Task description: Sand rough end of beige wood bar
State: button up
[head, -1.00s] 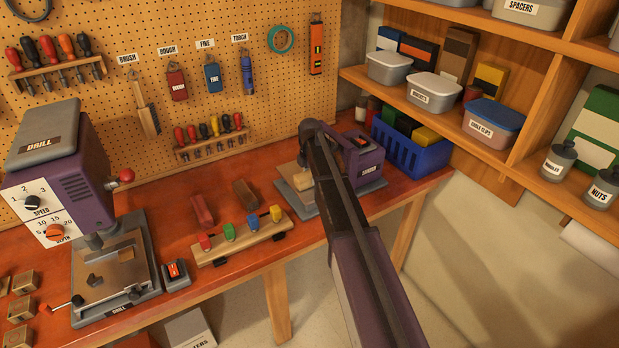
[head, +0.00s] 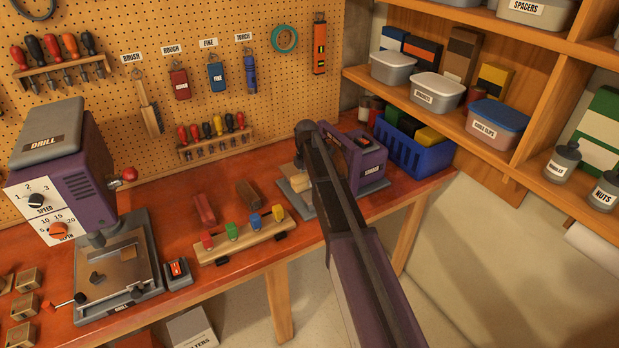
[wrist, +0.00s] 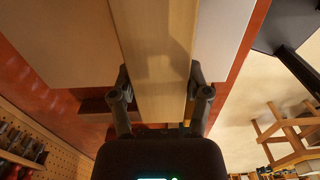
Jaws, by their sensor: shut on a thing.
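The beige wood bar (wrist: 155,50) lies between the two fingers of my gripper (wrist: 160,90) in the wrist view, running away from the palm. The fingers are shut on its sides. In the head view a short piece of the bar (head: 300,183) shows left of my arm, over the grey base of the purple sander (head: 370,160). My arm hides the gripper and part of the sander there. I cannot see which end of the bar is rough, nor whether the bar touches the sanding face.
A blue crate (head: 413,153) stands right of the sander. The drill press (head: 62,170) stands further left. Open bench remains between rack and pegboard.

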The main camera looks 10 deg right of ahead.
aim_at(303, 177)
jog(key=shift+s+a, duration=0.25)
jog(key=shift+a, duration=0.6)
notch_tip(303, 177, up, 9)
jog(key=p, duration=0.9)
jog(key=shift+f, duration=0.1)
dwell(0.6)
